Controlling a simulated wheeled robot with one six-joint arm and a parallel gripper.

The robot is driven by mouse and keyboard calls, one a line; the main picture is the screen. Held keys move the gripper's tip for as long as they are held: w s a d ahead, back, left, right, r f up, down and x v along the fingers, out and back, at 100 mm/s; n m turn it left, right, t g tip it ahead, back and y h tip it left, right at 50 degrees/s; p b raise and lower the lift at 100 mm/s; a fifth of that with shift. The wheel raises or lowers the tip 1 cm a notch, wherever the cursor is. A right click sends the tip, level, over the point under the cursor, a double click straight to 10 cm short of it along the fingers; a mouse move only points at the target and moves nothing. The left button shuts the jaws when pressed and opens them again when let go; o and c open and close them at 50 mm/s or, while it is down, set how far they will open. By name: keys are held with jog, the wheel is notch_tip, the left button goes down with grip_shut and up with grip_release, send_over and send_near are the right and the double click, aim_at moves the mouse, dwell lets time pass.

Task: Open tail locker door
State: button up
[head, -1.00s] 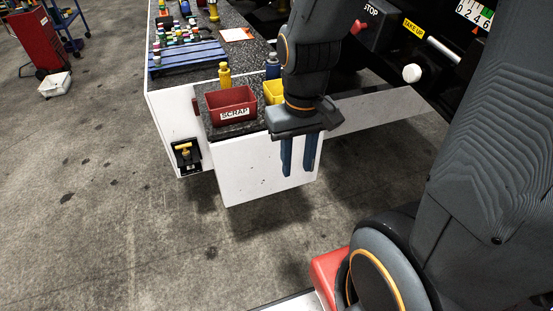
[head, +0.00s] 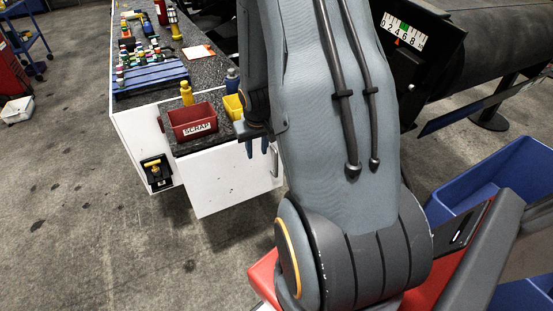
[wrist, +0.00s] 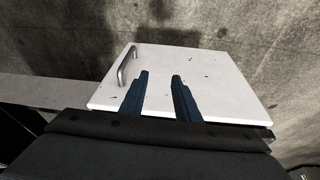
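The white tail locker door (head: 225,185) is the panel below the end of the counter, left of my arm in the head view. Its metal bar handle (head: 275,160) is near the panel's right edge. In the wrist view the door (wrist: 205,80) fills the middle, with the handle (wrist: 126,66) at its upper left. My gripper (head: 257,150) is beside the counter end, fingers pointing down before the door. In the wrist view my gripper (wrist: 160,76) is open and empty, with the handle outside the fingers to the left. I cannot tell whether the door is ajar.
A red SCRAP bin (head: 193,122), a yellow bottle (head: 187,94) and a yellow bin (head: 233,106) stand on the counter above the door. A black latch with a yellow handle (head: 156,172) is on the side. Blue bins (head: 490,185) stand right. The floor in front is clear.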

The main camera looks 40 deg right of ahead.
jog(key=m+t+p, duration=0.1)
send_over(277, 159)
jog(key=s+a, duration=0.1)
jog(key=s, duration=0.1)
notch_tip(277, 159, down, 7)
jog(key=shift+p+x, duration=0.45)
jog(key=shift+x, duration=3.3)
jog(key=shift+d, duration=0.15)
jog(key=shift+r, duration=0.1)
grip_shut()
